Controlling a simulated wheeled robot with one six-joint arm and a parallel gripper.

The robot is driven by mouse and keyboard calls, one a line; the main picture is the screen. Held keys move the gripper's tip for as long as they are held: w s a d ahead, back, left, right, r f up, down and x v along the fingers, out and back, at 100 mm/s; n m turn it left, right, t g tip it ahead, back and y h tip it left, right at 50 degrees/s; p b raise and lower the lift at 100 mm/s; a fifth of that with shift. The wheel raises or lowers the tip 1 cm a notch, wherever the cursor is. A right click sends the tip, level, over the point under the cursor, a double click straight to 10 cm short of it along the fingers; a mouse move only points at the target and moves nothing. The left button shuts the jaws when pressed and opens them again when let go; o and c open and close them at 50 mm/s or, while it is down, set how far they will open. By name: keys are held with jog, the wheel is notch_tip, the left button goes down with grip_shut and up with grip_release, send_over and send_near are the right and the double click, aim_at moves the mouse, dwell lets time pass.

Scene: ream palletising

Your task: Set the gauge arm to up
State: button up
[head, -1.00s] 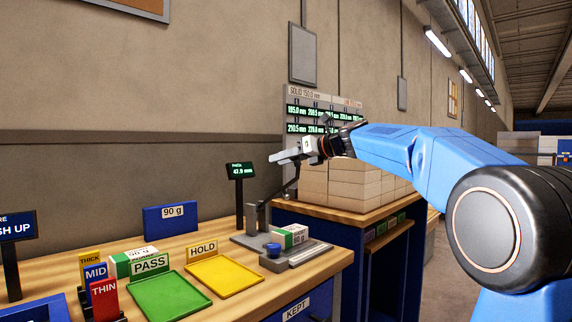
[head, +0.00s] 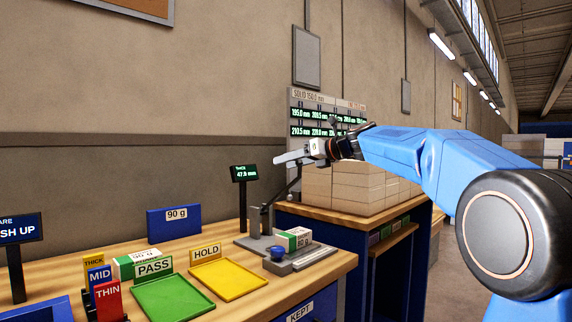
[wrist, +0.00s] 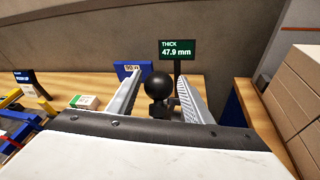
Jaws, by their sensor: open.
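The thickness gauge stands on the bench with a grey base (head: 290,258) and an upright post. Its dark arm (head: 284,194) slants steeply up to the right from the post towards my gripper (head: 292,158). In the wrist view, the arm's black ball knob (wrist: 158,86) sits between the two fingers of my gripper (wrist: 157,95), which are open with a gap on both sides. A white and green ream (head: 295,238) lies on the gauge base. The gauge display (head: 244,173) reads 47.9 mm and also shows in the wrist view (wrist: 177,48).
A green PASS tray (head: 172,298) and a yellow HOLD tray (head: 228,279) lie left of the gauge. A blue 90 g bin (head: 174,223) stands behind them. Stacked reams (head: 345,188) stand on the shelf to the right. The air around my gripper is clear.

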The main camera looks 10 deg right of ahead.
jog(key=v, duration=1.6)
jog(key=shift+s+a+f, duration=0.1)
jog(key=shift+s+f, duration=0.05)
jog(key=s+a+f+n+g+h, duration=0.35)
jog(key=s+f+n+h, duration=0.25)
jog(key=s+f+n, duration=1.15)
jog(key=s+d+f+n+g+h, duration=0.1)
jog(key=s+d+f+n+h, duration=0.1)
jog(key=s+f+n, duration=0.4)
jog(key=s+d+f+n+h, duration=0.3)
jog(key=s+f+n, duration=0.2)
jog(key=s+f, duration=1.1)
notch_tip(320, 180, down, 8)
jog(key=shift+s+d+r+n+g, duration=0.1)
jog(key=shift+s+d+n+g, duration=0.15)
jog(key=shift+s+n+g, duration=0.1)
